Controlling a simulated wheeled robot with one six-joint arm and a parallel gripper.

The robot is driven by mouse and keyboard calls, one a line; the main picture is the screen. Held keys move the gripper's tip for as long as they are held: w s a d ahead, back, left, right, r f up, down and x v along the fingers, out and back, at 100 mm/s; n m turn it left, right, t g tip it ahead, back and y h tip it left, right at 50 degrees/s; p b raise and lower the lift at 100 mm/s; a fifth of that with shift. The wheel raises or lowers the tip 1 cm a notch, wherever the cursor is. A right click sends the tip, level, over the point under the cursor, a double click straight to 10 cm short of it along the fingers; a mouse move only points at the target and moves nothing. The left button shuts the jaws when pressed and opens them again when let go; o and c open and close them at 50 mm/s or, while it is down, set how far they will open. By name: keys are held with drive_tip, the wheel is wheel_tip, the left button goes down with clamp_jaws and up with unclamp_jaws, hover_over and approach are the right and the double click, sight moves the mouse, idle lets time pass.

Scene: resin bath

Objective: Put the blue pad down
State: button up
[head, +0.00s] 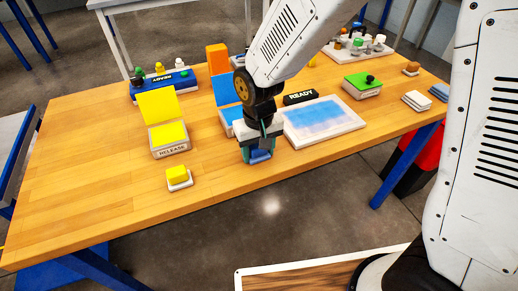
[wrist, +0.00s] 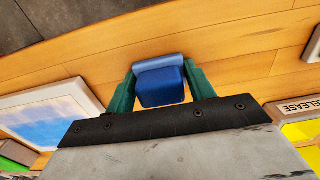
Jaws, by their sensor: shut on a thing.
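The blue pad (wrist: 160,83) is a small block with a lighter blue side, held between the green fingers of my gripper (wrist: 160,92) in the wrist view. In the head view the blue pad (head: 260,155) shows at the tips of my gripper (head: 257,150), near the front edge of the wooden table (head: 90,200). My gripper is shut on it. I cannot tell whether the pad touches the table. A blue open box (head: 226,92) stands partly behind my arm.
A yellow pad on a small white base (head: 179,182) and the yellow RELEASE box (head: 171,152) stand to the left. A white tray with a blue surface (head: 350,128) lies to the right, with a green-topped block (head: 362,90) beyond. The front left tabletop is clear.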

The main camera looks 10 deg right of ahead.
drive_tip(key=o, duration=1)
drive_tip(key=shift+s+d+f, duration=0.15)
drive_tip(key=shift+s+f, duration=0.1)
drive_tip(key=shift+f, duration=0.25)
drive_tip(key=shift+o, duration=0.6)
drive_tip(key=shift+w+r, duration=0.15)
drive_tip(key=shift+r, duration=0.4)
wheel_tip(320, 180, up, 12)
drive_tip(key=s+d+r+m, duration=0.1)
drive_tip(key=s+d+r, duration=0.3)
drive_tip(key=d, duration=0.3)
drive_tip(key=s+d+r+m, duration=0.1)
drive_tip(key=s+d+r, duration=0.3)
drive_tip(key=d, duration=0.3)
drive_tip(key=s+d+m+t, duration=0.1)
drive_tip(key=s+d, duration=0.5)
drive_tip(key=s, duration=0.5)
drive_tip(key=shift+d+r, duration=0.25)
drive_tip(key=shift+r, duration=0.15)
